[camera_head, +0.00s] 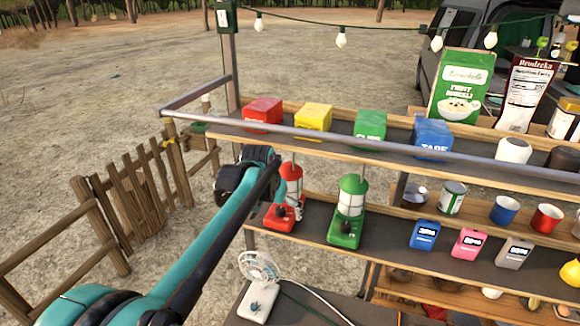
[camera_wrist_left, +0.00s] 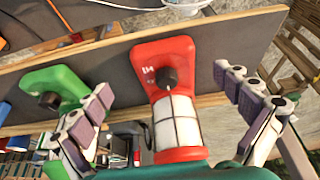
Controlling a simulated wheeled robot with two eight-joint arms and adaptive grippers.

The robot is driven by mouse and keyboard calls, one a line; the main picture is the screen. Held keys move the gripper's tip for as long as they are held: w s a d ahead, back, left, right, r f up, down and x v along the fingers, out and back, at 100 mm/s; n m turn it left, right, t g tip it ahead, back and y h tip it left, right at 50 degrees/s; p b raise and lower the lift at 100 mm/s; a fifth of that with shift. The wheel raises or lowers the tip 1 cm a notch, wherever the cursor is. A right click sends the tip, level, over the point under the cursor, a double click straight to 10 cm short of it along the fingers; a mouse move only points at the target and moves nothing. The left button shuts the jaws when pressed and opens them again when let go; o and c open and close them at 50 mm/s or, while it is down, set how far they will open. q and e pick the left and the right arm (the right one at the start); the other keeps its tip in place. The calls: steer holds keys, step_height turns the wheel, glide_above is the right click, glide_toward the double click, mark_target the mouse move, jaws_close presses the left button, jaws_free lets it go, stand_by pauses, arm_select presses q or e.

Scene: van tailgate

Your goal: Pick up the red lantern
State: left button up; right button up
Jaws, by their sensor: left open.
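The red lantern (camera_head: 282,217) stands at the left end of the middle shelf in the head view, its upper part partly hidden by my left arm. In the left wrist view the red lantern (camera_wrist_left: 164,62) shows its red base with a black knob and its white caged globe. My left gripper (camera_head: 270,170) is at the lantern's upper part in the head view. In the wrist view its fingers are spread open, one on each side of the lantern, with gaps to it. My right gripper is not in view.
A green lantern (camera_head: 346,226) stands close on the right, near one finger in the wrist view (camera_wrist_left: 56,88). Above, a shelf holds red, yellow, green and blue boxes behind a metal rail (camera_head: 345,137). A white fan (camera_head: 258,285) stands below.

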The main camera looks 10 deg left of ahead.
mark_target(282, 213)
arm_select(q)
steer(key=shift+w+r+p, duration=0.5)
steer(key=shift+w+r, duration=0.25)
steer(key=shift+w, duration=0.35)
steer(key=x, duration=0.8)
steer(key=shift+p, duration=0.35)
steer(key=shift+r, duration=0.1)
steer(key=shift+c, duration=1.3)
steer(key=c, duration=1.5)
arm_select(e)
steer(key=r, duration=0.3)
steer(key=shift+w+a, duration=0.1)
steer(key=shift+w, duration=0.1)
